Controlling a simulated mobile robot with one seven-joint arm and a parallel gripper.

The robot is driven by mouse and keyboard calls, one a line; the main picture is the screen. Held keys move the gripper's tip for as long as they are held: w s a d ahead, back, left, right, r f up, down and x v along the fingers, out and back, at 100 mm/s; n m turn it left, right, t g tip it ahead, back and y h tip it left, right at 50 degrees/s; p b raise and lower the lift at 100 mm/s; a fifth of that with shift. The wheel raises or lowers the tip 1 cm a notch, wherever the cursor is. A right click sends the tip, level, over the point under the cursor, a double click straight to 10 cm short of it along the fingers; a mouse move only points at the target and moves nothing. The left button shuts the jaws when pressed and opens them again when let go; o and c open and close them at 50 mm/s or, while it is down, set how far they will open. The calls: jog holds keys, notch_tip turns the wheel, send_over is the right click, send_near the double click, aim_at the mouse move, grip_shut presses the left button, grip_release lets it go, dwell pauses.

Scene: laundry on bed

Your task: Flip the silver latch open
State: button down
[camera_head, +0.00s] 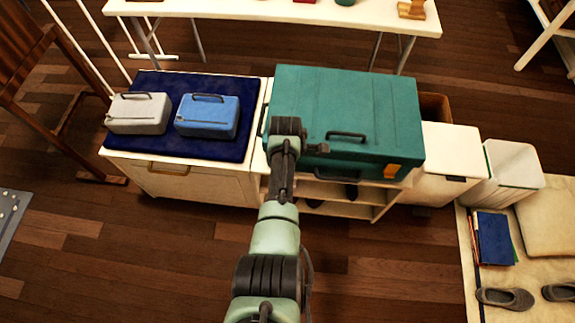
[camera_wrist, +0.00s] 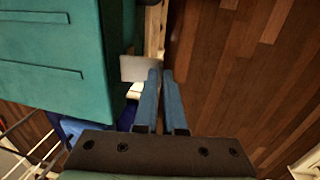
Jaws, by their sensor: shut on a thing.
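The silver latch (camera_wrist: 136,68) shows in the wrist view as a small pale grey plate beside the edge of the teal case (camera_wrist: 60,65). My gripper (camera_wrist: 162,75) has its two blue fingers nearly together at the latch's right edge, shut on it. The fingertips hide part of that edge. My arm covers the case's front left corner there, and the silver latch is hidden.
Left of the teal case, a grey case (camera_head: 138,115) and a blue case (camera_head: 207,118) lie on a navy mat (camera_head: 170,90) over a white cabinet (camera_head: 180,180). A white bin (camera_head: 510,172) stands to the right. The wooden floor (camera_head: 390,270) in front is clear.

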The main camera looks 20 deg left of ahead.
jog(key=c, duration=1)
grip_release()
notch_tip(320, 180, up, 13)
jog(key=s+p, duration=0.2)
jog(key=p, duration=0.2)
jog(key=shift+d, duration=0.25)
jog(key=shift+f, duration=0.1)
